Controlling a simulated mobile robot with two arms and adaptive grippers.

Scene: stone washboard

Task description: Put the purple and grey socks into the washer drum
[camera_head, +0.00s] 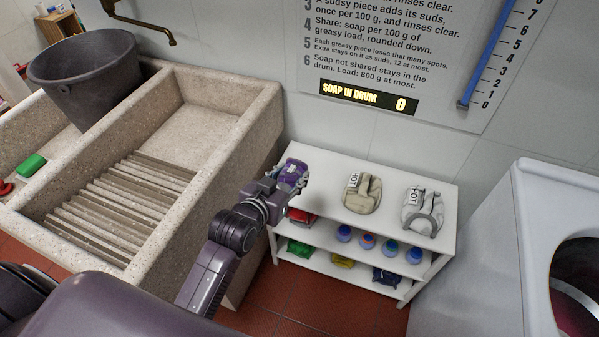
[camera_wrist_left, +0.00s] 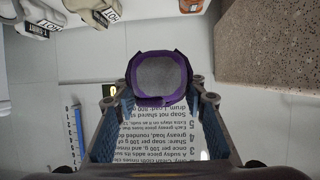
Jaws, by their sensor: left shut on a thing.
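The purple and grey socks (camera_head: 292,171) are a small bundle in the jaws of my left gripper (camera_head: 289,179), above the left end of the white shelf. In the left wrist view the bundle (camera_wrist_left: 160,77) shows a grey face with a purple rim, between the two fingers of the left gripper (camera_wrist_left: 160,98). The left gripper is shut on it. The white washer (camera_head: 495,255) stands at the right, and its round dark drum opening (camera_head: 577,285) is partly cut off by the picture edge. My right gripper is not in view.
The white shelf (camera_head: 325,167) holds a beige "HOT" garment (camera_head: 362,193) and a grey one (camera_head: 422,212) on top, with several coloured bundles below. A stone sink (camera_head: 262,112) with washboard ridges, a dark bucket (camera_head: 85,75) and green soap (camera_head: 31,166) are left. The counter reads 0.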

